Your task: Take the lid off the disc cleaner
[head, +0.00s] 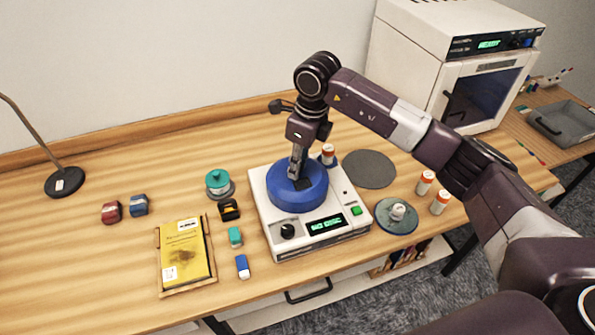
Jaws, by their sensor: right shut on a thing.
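The disc cleaner (281,240) is a white box in the middle of the table, with a black knob, a green button and a lit display that seems to read "NO DISC". Its round blue lid (290,200) covers the top; whether it is slightly raised I cannot tell. My right gripper (301,180) points down over the lid and is shut on its dark handle. The fingers partly hide the handle. My left gripper is not in view.
A grey-green disc with a knob (397,217) and orange-capped bottles (440,203) stand right of the cleaner. A dark round mat (369,169) lies behind. A teal-topped container (218,183), small blocks and a yellow book (184,252) are left.

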